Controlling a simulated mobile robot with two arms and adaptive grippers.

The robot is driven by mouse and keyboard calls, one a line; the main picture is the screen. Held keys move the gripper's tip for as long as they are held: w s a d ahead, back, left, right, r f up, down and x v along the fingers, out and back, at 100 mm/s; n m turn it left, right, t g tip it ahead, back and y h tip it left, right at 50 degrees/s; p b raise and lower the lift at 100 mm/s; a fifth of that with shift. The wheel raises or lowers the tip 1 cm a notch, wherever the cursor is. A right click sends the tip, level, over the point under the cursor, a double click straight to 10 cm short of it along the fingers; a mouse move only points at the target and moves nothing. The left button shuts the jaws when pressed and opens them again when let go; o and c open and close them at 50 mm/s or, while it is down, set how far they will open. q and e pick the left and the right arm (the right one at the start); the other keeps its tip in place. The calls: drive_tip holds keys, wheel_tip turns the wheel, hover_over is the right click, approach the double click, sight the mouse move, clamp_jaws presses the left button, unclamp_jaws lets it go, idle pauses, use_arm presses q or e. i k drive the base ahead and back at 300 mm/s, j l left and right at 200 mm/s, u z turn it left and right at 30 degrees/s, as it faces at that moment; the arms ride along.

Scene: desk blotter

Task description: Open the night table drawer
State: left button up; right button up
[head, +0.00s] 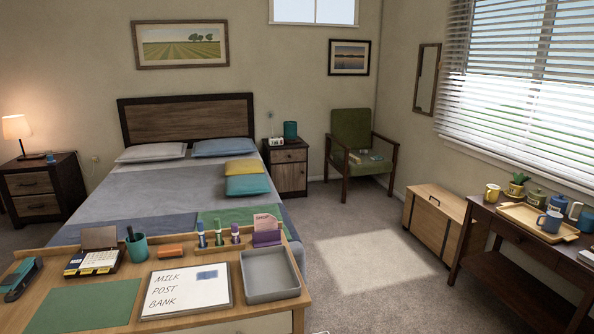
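Two night tables flank the bed. The left night table (62,183) is dark with two wood-coloured drawer fronts, an upper one (29,184) and a lower one (37,206); both look shut. The right night table (267,155) stands between the bed and the green armchair. Its top drawer (288,156) has a small dark pull and looks shut, above a lower wooden front (291,178). Neither of my grippers is in view.
A desk (222,278) with a whiteboard, grey tray and stationery fills the near left. The bed (120,190) lies behind it. A wooden chest (432,219) and side table (485,226) line the right wall. Carpet (365,250) is clear in the middle.

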sight(295, 155)
drive_tip(key=i+l+z, duration=0.6)
drive_tip(key=i+z, duration=0.2)
drive_tip(key=z, duration=0.15)
drive_tip(key=i+z, duration=0.45)
drive_tip(key=i+l, duration=0.15)
drive_tip(key=i, duration=0.45)
drive_tip(key=i+l+z, duration=0.1)
drive_tip(key=i, duration=0.55)
drive_tip(key=i+j+u, duration=0.2)
drive_tip(key=i+u, duration=0.25)
drive_tip(key=i+j+u, duration=0.1)
drive_tip(key=i+u, duration=0.15)
drive_tip(key=u, duration=0.15)
drive_tip(key=i+u, duration=0.45)
drive_tip(key=i+l+u, duration=0.2)
drive_tip(key=u, duration=0.2)
drive_tip(key=i+l+u, duration=0.1)
drive_tip(key=i+u, duration=0.2)
drive_tip(key=i, duration=1.85)
